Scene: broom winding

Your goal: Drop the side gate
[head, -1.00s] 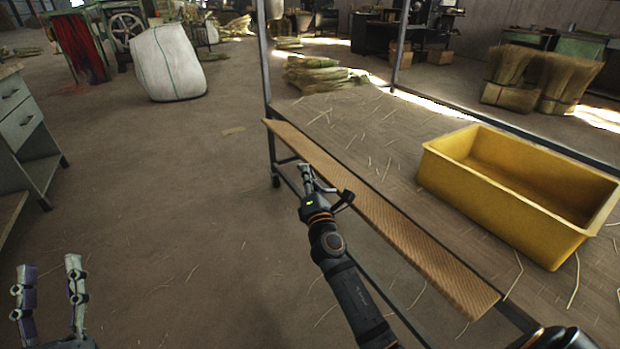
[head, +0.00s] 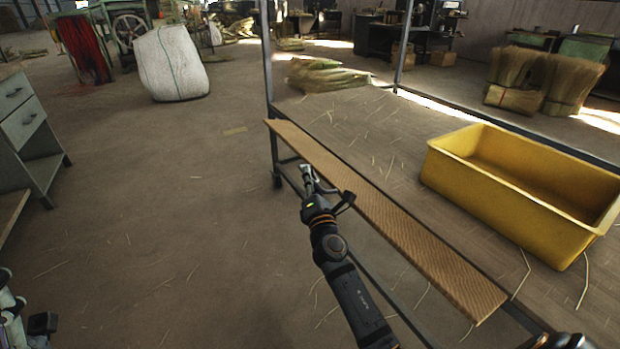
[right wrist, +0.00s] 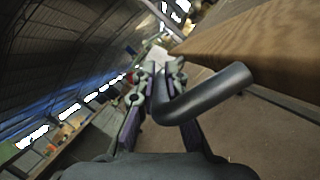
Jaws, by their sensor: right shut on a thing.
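The side gate (head: 390,220) is a long brown ribbed board along the left edge of the work table (head: 390,130). It stands up along that edge, tilted a little outward. My right gripper (head: 308,180) is beside the board's outer face, near its far half. In the right wrist view, my right gripper (right wrist: 160,75) has its fingers closed around a dark bent bar (right wrist: 210,93), a handle beside the wooden board (right wrist: 245,45). My left gripper (head: 18,318) shows only in part at the lower left corner; its fingertips are not clear.
A yellow bin (head: 520,195) stands on the table at the right. A thin metal post (head: 267,60) rises at the table's far left corner. A grey drawer cabinet (head: 28,125) stands at the left. The floor between cabinet and table is open.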

